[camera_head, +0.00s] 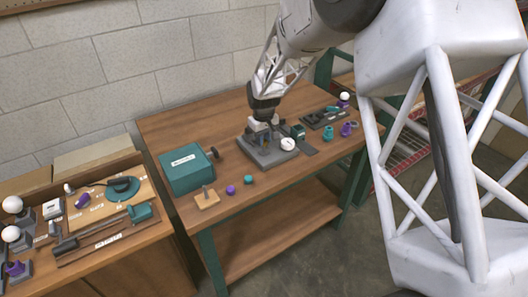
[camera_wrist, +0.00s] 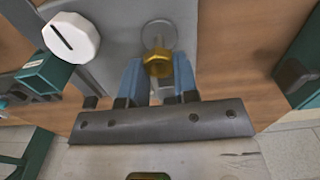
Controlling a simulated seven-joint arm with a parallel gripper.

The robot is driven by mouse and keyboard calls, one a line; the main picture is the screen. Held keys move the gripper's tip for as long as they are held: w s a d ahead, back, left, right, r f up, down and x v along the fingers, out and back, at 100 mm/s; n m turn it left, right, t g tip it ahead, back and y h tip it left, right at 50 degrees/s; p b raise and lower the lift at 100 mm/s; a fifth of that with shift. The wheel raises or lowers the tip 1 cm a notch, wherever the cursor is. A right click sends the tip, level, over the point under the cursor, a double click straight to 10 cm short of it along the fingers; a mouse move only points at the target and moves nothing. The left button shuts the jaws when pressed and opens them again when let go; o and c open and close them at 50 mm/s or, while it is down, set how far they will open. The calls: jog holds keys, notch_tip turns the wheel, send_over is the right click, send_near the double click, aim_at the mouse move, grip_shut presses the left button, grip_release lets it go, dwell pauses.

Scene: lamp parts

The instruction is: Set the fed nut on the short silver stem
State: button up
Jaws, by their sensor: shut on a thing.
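My gripper (camera_wrist: 158,72) is shut on a brass-coloured nut (camera_wrist: 157,60), held between its two blue fingertips in the wrist view. Just beyond the nut, a round silver shape (camera_wrist: 160,25) shows against a grey plate. It may be the short silver stem, but I cannot tell. Whether the nut touches it or is apart is also unclear. In the head view my gripper (camera_head: 264,122) points down over the grey fixture (camera_head: 268,157) on the workbench. The nut is too small to make out there, and the gripper hides part of the fixture.
A white slotted knob (camera_head: 288,143) and a teal block (camera_head: 298,131) stand close right of the gripper. A teal box (camera_head: 187,170) with a crank is to the left, and a wooden block with a pin (camera_head: 207,198) is at the front. Small purple and teal parts lie about.

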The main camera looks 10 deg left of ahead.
jog(key=shift+f, duration=1.45)
dwell(2.7)
jog(key=o, duration=1)
jog(key=shift+r, duration=3.9)
